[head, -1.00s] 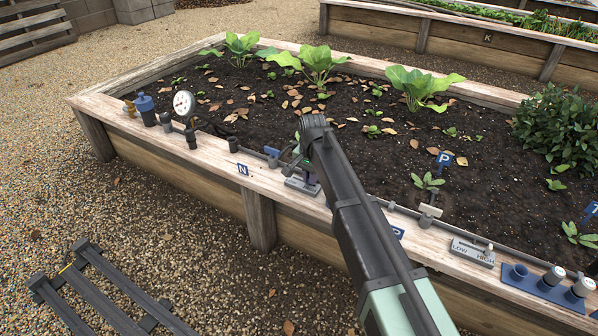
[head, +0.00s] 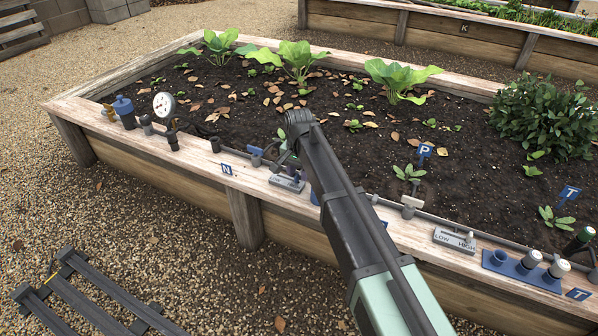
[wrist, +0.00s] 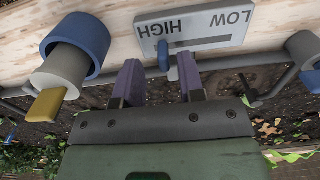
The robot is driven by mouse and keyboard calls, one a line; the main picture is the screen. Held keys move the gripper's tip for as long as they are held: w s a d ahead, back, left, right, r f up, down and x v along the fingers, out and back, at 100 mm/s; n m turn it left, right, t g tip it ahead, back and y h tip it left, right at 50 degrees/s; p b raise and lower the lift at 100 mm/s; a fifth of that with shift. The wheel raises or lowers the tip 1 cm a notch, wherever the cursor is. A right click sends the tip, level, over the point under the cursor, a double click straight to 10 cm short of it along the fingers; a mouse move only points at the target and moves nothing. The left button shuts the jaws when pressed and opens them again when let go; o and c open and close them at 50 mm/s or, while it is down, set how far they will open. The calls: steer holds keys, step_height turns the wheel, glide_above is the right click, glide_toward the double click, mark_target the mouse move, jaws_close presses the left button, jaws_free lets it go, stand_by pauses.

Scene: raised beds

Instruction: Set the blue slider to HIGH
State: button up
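The blue slider (wrist: 163,55) is a small blue knob on a grey plate (wrist: 206,22) marked LOW and HIGH, upside down in the wrist view. The knob stands at the HIGH end of the slot, with the slot empty toward LOW. My gripper (wrist: 159,68) is open, its two purple fingers on either side of the knob, with a visible gap to each. In the head view the same plate (head: 285,184) lies on the bed's front ledge, beside my arm. My arm hides part of my gripper there.
A blue collar (wrist: 92,38) with a grey stem and yellow handle is close to the plate. A grey fitting (wrist: 303,48) is on the other side. Another LOW/HIGH plate (head: 455,240) with a pale knob is farther right along the ledge, near a blue base (head: 522,272).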

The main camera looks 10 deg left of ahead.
mark_target(299, 182)
step_height(299, 182, up, 10)
steer(key=p, duration=0.8)
steer(key=shift+f, duration=0.2)
steer(key=s+d+n, duration=0.1)
steer(key=s+d, duration=0.6)
steer(key=d, duration=0.5)
steer(key=s+d, duration=0.7)
steer(key=d, duration=0.5)
steer(key=s+d+n, duration=0.1)
steer(key=s+d, duration=0.6)
steer(key=d, duration=0.5)
step_height(299, 182, up, 36)
steer(key=a+p, duration=0.1)
steer(key=p, duration=3.5)
steer(key=shift+w, duration=0.15)
